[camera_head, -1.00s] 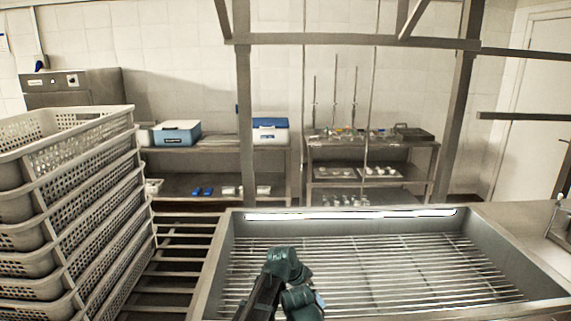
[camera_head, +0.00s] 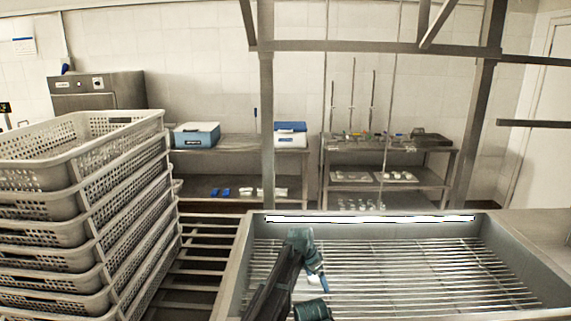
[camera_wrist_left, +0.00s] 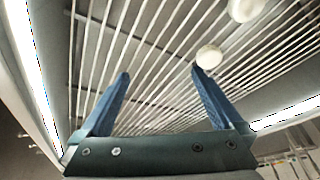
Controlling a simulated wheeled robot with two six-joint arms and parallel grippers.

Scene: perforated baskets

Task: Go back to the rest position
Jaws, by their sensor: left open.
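My left gripper (camera_head: 320,283) is above the rack of parallel metal bars inside the large metal basin (camera_head: 232,275). In the head view its fingers are small and partly hidden by my own arm. In the left wrist view the two blue fingers (camera_wrist_left: 160,74) stand wide apart with nothing between them. A round white thing (camera_wrist_left: 208,57) shows close to the tip of the right-hand finger; I cannot tell whether they touch. My right gripper is not in view.
A tall stack of perforated baskets (camera_head: 120,160) stands at the left beside a slatted surface (camera_head: 205,255). Grey posts and beams (camera_head: 267,130) rise behind the basin. Benches with blue-and-white boxes (camera_head: 196,135) and lab stands (camera_head: 353,100) line the back wall.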

